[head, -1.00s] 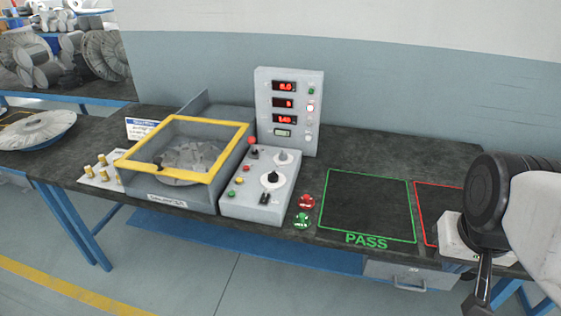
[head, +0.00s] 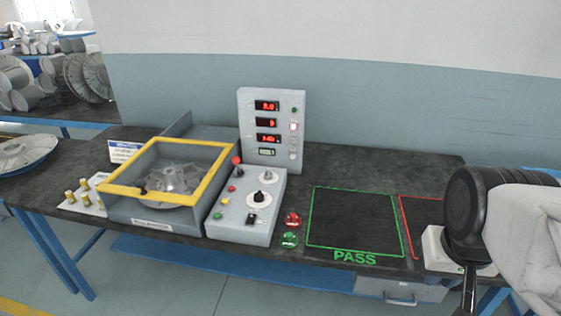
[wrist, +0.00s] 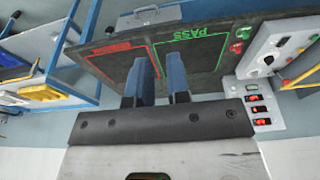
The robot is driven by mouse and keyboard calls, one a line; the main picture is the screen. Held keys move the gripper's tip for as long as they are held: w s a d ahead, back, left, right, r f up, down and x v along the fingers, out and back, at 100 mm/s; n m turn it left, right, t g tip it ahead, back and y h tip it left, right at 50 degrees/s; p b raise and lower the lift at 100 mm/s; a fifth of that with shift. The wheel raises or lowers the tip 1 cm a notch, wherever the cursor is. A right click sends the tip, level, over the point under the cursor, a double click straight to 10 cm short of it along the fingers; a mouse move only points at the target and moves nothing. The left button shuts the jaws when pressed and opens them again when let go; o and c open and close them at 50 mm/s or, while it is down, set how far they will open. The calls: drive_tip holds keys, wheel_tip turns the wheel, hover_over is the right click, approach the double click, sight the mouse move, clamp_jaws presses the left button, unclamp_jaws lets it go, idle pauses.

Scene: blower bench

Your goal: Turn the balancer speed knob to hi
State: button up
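The grey control box (head: 245,208) stands on the bench right of the yellow-framed balancer (head: 160,185). On its top are a black knob on a white dial (head: 258,198) and a paler knob (head: 268,176) behind it. I cannot read their labels or settings, nor tell which is the speed knob. The box also shows in the wrist view (wrist: 267,45), at the upper right. My gripper (wrist: 157,75) is open and empty, its two blue fingers apart. In the head view it hangs at the lower right, well away from the knobs.
A display panel (head: 272,130) with red readouts stands behind the box. A red emergency button (head: 237,160) rises at the box's back left. The green PASS area (head: 355,220) is empty.

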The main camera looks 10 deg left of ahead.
drive_tip(key=o, duration=0.4)
drive_tip(key=shift+w+a+r, duration=0.1)
drive_tip(key=shift+w+r, duration=0.1)
drive_tip(key=shift+w, duration=0.25)
drive_tip(key=o, duration=0.3)
drive_tip(key=w+a+r+n, duration=0.1)
drive_tip(key=w, duration=0.4)
drive_tip(key=w+a+r+n, duration=0.1)
drive_tip(key=w+a+n, duration=0.1)
drive_tip(key=w, duration=0.3)
drive_tip(key=w+a+r+n, duration=0.1)
drive_tip(key=w+a, duration=0.1)
drive_tip(key=w, duration=0.4)
drive_tip(key=shift+a+r+n+g, duration=0.25)
drive_tip(key=shift+n+g, duration=0.05)
drive_tip(key=shift+n, duration=0.1)
drive_tip(key=shift+o, duration=0.2)
drive_tip(key=n+g, duration=0.2)
drive_tip(key=n, duration=1.1)
hover_over(268, 171)
drive_tip(key=f, duration=1.9)
drive_tip(key=shift+d+f, duration=0.3)
drive_tip(key=shift+f, duration=0.1)
drive_tip(key=shift+w+a+f, duration=0.1)
drive_tip(key=shift+a+f, duration=0.1)
drive_tip(key=shift+a, duration=0.05)
drive_tip(key=shift+f, duration=0.1)
drive_tip(key=shift+f, duration=3.8)
